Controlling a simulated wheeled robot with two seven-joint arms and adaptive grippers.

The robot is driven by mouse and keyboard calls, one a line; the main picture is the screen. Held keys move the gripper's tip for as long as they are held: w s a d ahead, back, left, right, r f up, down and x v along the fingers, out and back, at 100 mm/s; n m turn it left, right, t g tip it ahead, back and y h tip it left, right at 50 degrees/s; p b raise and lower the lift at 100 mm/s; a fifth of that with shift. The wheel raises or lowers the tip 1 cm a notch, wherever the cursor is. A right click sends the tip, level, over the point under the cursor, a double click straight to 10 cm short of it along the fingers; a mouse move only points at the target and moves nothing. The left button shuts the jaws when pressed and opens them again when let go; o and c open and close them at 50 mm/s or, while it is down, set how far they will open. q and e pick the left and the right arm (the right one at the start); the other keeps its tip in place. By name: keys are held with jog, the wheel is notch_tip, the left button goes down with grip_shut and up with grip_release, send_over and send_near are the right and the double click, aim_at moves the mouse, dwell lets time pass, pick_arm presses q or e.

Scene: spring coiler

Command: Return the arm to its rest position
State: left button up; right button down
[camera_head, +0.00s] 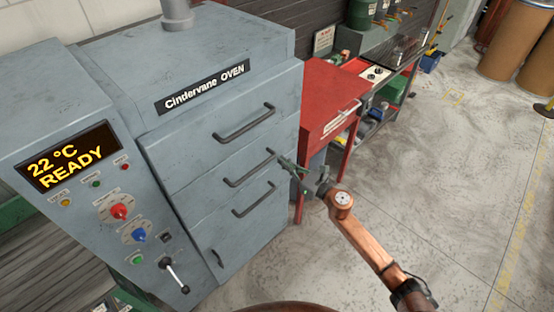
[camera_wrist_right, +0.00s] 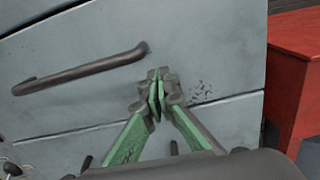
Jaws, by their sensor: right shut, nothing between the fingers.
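My right gripper (camera_head: 290,168) is in front of the grey oven (camera_head: 215,98), near the right end of its middle drawer handle (camera_head: 248,170). In the right wrist view my right gripper (camera_wrist_right: 157,88) has its green fingers together and holds nothing. A dark bar handle (camera_wrist_right: 80,72) lies to the left of the fingertips there. I cannot tell whether the fingertips touch the oven front. My right arm (camera_head: 370,245) reaches in from the lower right. My left gripper is not in view.
The oven's display (camera_head: 68,158) reads 22 °C READY. Knobs and a lever (camera_head: 174,272) are below it. A red cabinet (camera_head: 325,105) stands right of the oven, with a cluttered bench (camera_head: 375,72) behind. Brown drums (camera_head: 512,40) stand far right. The concrete floor (camera_head: 440,150) is open at right.

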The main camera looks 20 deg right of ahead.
jog(key=v, duration=0.9)
jog(key=shift+d, duration=0.2)
